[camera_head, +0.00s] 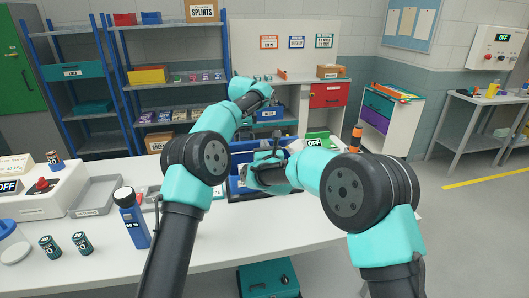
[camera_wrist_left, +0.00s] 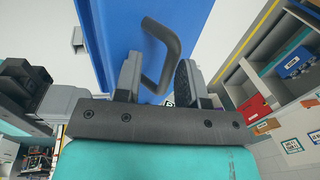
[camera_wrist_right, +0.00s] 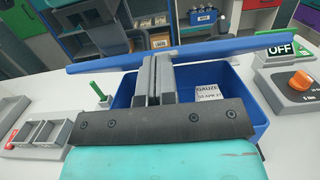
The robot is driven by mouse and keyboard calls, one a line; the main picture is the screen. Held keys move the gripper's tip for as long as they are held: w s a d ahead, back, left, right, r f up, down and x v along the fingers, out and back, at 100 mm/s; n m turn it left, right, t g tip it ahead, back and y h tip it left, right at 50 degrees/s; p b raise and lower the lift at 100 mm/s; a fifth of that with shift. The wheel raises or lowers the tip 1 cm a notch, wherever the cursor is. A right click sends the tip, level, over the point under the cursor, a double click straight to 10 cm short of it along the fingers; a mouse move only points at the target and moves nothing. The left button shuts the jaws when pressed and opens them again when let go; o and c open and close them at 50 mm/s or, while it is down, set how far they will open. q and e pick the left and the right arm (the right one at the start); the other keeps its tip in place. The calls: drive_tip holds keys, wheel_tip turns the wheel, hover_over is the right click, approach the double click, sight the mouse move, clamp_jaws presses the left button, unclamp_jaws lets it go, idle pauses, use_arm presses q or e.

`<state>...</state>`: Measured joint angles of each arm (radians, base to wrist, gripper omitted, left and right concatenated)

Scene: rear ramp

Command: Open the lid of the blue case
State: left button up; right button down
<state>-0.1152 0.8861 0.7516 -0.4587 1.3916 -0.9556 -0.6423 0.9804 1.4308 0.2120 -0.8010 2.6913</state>
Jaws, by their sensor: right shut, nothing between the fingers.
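The blue case (camera_wrist_right: 246,102) stands on the white table, with a box labelled GAUZE (camera_wrist_right: 208,92) inside it. Its lid (camera_wrist_right: 225,46) is raised and shows nearly edge-on above the opening in the right wrist view. In the left wrist view, the lid's blue face (camera_wrist_left: 110,22) carries a grey handle (camera_wrist_left: 168,48). My left gripper (camera_wrist_left: 158,82) is open, with its fingers apart around part of the handle. My right gripper (camera_wrist_right: 158,75) is shut and empty at the case opening, its tips close to the lid's edge; contact is unclear. In the head view my arms hide much of the case.
A grey tray (camera_head: 95,194) and a blue bottle (camera_head: 133,218) stand left on the table, with small cans (camera_head: 82,243) in front. A box with an orange knob (camera_wrist_right: 300,81) stands right of the case. The front table strip is mostly clear.

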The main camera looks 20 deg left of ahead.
use_arm(q)
drive_tip(key=shift+r, duration=0.15)
wheel_tip(320, 180, up, 7)
drive_tip(key=s, duration=0.1)
drive_tip(key=shift+s+d, duration=0.15)
drive_tip(key=shift+d, duration=0.2)
idle(0.6)
